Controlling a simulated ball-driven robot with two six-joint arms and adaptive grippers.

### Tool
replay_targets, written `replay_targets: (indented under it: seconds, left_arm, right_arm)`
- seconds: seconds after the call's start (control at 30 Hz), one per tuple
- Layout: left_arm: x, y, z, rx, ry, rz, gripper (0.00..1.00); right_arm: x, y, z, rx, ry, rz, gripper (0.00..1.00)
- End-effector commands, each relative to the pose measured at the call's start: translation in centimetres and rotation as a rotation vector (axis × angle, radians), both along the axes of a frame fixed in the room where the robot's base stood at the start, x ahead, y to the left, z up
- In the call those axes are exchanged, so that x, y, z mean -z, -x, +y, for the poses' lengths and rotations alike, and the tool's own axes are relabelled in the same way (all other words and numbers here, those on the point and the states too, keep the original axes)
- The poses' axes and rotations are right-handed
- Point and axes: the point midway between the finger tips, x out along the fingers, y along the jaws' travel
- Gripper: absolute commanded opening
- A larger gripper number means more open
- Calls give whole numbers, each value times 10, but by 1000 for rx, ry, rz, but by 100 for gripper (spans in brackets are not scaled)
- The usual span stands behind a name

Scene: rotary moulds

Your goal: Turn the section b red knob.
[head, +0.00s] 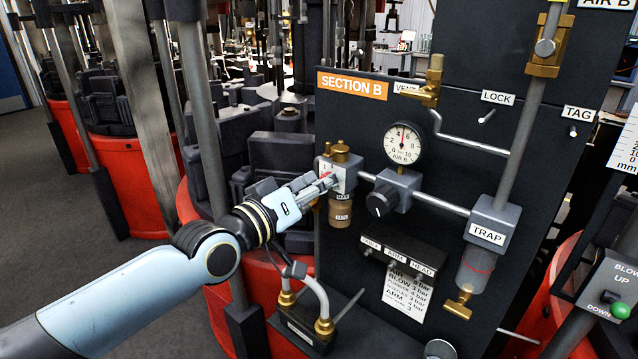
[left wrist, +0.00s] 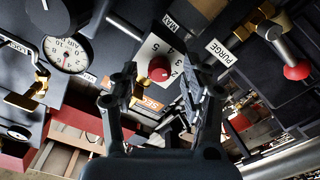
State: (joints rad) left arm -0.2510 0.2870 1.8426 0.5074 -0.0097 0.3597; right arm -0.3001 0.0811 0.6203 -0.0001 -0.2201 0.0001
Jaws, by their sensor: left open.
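The red knob (left wrist: 159,68) shows in the left wrist view on a white numbered plate (left wrist: 151,50), between my two fingertips in the picture. In the head view the white dial plate (head: 325,167) stands on the dark panel below the orange SECTION B label (head: 352,86), and my fingers cover most of the knob. My left gripper (head: 328,181) is open and points at the plate; in the left wrist view its two fingers (left wrist: 165,78) are spread either side of the knob. I cannot tell whether they touch it. My right gripper is out of view.
A pressure gauge (head: 402,143) and a black knob (head: 380,200) sit right of the plate, with a grey pipe (head: 440,204) leading to the TRAP block (head: 488,234). Another red knob (left wrist: 297,71) is near a PURGE label (left wrist: 220,52). Brass fittings (head: 341,152) stand close above my fingers.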

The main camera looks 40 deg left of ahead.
Motion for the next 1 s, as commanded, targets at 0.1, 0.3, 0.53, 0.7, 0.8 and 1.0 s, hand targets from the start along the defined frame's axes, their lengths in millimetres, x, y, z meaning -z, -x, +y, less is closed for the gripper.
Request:
replay_targets:
  seconds: [0.1,0.3,0.53,0.7,0.8,1.0]
  left_arm:
    - [0,0,0,0,-13,-1,47]
    - [0,0,0,1,-267,-22,47]
    - [-3,7,-1,2,-800,-57,47]
    - [-7,40,1,4,-789,-58,47]
    - [-4,63,3,4,-787,-58,47]
    - [-1,107,7,4,-785,-57,47]
  right_arm:
    - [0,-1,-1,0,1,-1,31]
    - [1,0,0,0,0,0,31]
    - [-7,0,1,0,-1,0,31]
    - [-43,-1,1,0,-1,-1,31]
    - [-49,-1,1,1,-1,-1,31]
    - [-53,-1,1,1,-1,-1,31]
